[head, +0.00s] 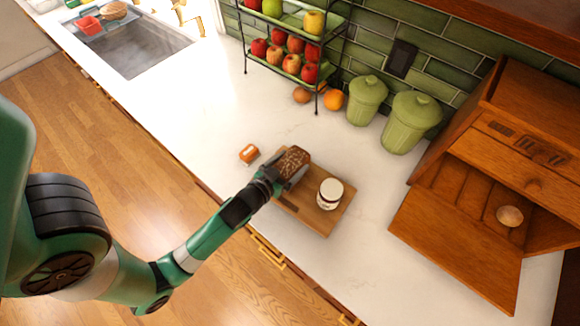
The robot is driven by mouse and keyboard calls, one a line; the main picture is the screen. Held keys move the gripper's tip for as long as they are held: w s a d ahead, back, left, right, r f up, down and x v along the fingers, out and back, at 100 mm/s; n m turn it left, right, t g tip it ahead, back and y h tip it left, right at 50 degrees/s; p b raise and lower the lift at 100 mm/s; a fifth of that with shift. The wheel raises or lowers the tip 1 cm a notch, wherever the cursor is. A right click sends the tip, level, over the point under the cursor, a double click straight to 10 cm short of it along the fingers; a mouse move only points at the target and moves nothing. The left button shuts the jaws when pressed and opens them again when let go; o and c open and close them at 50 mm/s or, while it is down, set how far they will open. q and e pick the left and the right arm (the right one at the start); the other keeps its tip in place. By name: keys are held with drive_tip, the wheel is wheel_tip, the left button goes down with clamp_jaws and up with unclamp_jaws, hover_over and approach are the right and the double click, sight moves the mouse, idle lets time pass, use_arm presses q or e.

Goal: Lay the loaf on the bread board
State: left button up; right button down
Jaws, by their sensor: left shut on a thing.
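The brown loaf (294,160) is at the upper left part of the wooden bread board (322,219). My left gripper (283,176) is shut on the loaf, reaching in from the lower left. The gripper and arm hide part of the loaf and the board's left side. I cannot tell whether the loaf touches the board or is held just above it. A white-lidded jar (329,193) stands on the right part of the board. My right gripper is not in view.
A small orange packet (249,154) lies left of the board. An open wooden bread box (470,220) with a roll (509,216) inside is at the right. Green canisters (410,122) and a fruit rack (292,40) stand at the back. Counter between board and bread box is clear.

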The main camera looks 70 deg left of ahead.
use_arm(q)
drive_tip(key=shift+d+f, duration=0.3)
drive_tip(key=shift+f, duration=0.2)
drive_tip(key=shift+r, duration=0.15)
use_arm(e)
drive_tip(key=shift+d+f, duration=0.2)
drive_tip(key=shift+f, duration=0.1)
